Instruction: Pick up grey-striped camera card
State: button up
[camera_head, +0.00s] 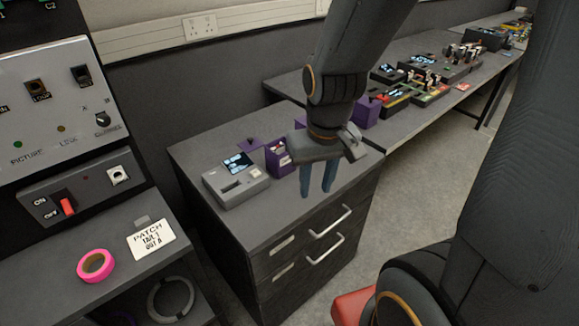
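My gripper (316,190) hangs pointing down over the front right part of the grey drawer cabinet top (245,215). Its two blue fingers are apart, with no object visible between them. I cannot make out a card with clear grey stripes. A small grey flat piece (141,220) lies on the left shelf above the PATCH label; no stripes can be told on it. A purple open box (278,160) left of the gripper holds small pale items, too small to identify. A grey card-reader-like device (235,184) with a screen and a slot stands left of that box.
A pink tape roll (95,265) and a white PATCH label (151,240) lie on the left shelf, below a switch panel (82,190). A purple box (367,112) stands behind my arm. The long back bench (400,135) carries several mixers and devices. The cabinet top's front is clear.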

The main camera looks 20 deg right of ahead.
aim_at(410, 75)
jog(key=u, duration=0.05)
jog(key=k, duration=0.8)
jog(key=u, duration=0.5)
jog(key=i, duration=0.95)
jog(key=z, duration=0.75)
jog(key=k, duration=0.65)
jog(key=z, duration=0.65)
jog(key=i, duration=0.7)
jog(key=z, duration=1.25)
jog(key=i, duration=1.35)
jog(key=z, duration=0.4)
